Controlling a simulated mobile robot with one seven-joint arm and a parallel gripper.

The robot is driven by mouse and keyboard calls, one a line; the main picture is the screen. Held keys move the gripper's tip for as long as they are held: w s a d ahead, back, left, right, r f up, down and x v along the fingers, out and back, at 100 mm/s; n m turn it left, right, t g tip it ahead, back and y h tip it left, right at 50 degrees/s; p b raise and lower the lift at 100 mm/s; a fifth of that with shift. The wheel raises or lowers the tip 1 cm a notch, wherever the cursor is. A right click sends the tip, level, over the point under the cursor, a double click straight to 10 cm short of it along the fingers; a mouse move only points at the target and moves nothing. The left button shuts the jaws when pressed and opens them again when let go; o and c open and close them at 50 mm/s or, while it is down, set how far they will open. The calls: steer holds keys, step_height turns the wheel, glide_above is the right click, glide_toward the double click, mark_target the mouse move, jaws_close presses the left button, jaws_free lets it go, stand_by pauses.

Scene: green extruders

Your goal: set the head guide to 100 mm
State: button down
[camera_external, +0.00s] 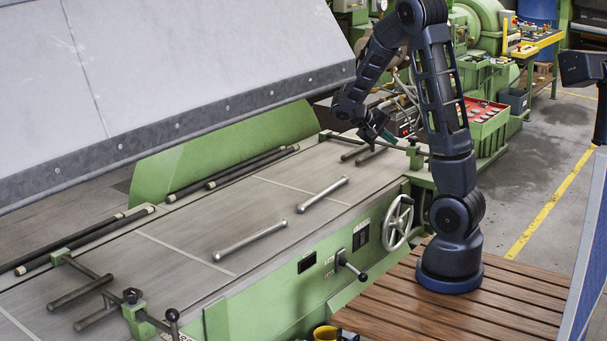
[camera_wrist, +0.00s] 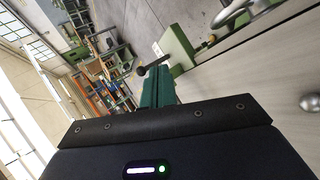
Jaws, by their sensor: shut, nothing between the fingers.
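A guide with dark rods (camera_external: 371,155) and a green clamp block (camera_external: 415,155) sits at the far right end of the grey machine bed. A similar guide with rods (camera_external: 80,290) and a green clamp block (camera_external: 138,320) is at the near left end. I cannot tell which is the head guide, and no scale can be read. My gripper (camera_external: 372,130) is shut and empty, close above the far guide. In the wrist view its green fingers (camera_wrist: 156,85) are together beside a black ball knob (camera_wrist: 141,71) on a lever leading to a green block (camera_wrist: 178,45). Contact is unclear.
Two loose-looking metal bars (camera_external: 250,240) (camera_external: 323,195) lie on the bed (camera_external: 215,215). A large grey cover (camera_external: 180,80) overhangs its left side. A handwheel (camera_external: 398,222) and a small lever (camera_external: 350,266) project from the front. Wooden slats (camera_external: 470,305) lie beside my base.

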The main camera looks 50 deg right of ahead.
steer(key=w+d+f+g+h, duration=0.1)
steer(key=w+d+f+h, duration=0.1)
steer(key=d, duration=0.3)
steer(key=w+d+f+m+g+h, duration=0.1)
steer(key=w+d+f+h, duration=0.1)
steer(key=d, duration=0.3)
steer(key=shift+d+g+h, duration=0.2)
steer(key=shift+g+h, duration=0.2)
steer(key=shift+h, duration=0.3)
steer(key=x, duration=1)
steer(key=s, duration=0.6)
steer(key=shift+s, duration=0.3)
